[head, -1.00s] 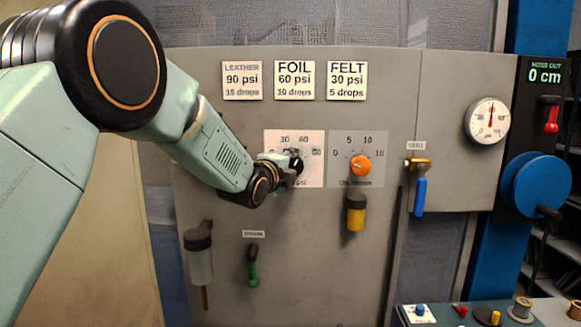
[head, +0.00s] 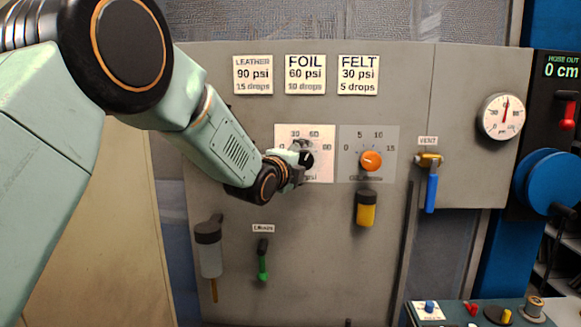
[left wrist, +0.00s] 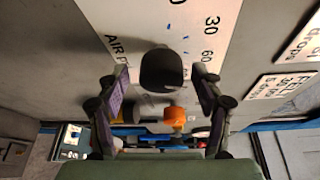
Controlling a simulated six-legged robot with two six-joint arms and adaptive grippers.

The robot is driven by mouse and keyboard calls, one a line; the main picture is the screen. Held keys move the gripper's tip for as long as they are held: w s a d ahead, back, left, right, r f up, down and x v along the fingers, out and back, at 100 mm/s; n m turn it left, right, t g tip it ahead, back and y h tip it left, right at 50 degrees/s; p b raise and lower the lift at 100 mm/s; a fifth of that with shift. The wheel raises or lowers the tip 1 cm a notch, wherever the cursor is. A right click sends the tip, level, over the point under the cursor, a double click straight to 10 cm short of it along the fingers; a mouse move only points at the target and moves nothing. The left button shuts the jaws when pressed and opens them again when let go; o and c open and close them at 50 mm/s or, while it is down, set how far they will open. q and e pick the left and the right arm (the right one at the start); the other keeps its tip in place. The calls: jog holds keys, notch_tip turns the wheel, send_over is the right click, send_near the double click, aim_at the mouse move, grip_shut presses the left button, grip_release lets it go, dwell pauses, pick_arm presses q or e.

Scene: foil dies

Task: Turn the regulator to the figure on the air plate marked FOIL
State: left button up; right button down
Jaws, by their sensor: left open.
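The regulator is a black knob (head: 306,160) on a white dial plate (head: 322,172) with 30 and 60 readable above it. The left wrist view shows the knob (left wrist: 161,70) end-on, with "AIR" lettering and blue scale ticks beside it. Which way its pointer faces I cannot tell. My left gripper (head: 298,161) is at the knob; in the left wrist view its open fingers (left wrist: 160,84) stand either side of it, apart from it. The FOIL plate (head: 305,74) reads 60 psi, 10 drops. My right gripper is not in view.
An orange knob (head: 370,160) sits close to the right of the regulator. A yellow cup (head: 366,208), the blue-handled vent valve (head: 431,190) and a green drain lever (head: 262,262) stick out of the panel. A round gauge (head: 502,117) is at upper right.

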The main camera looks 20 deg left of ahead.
pick_arm(q)
jog(key=s+r, duration=0.1)
jog(key=s, duration=1)
jog(key=shift+a, duration=0.45)
jog(key=shift+w+a, duration=0.15)
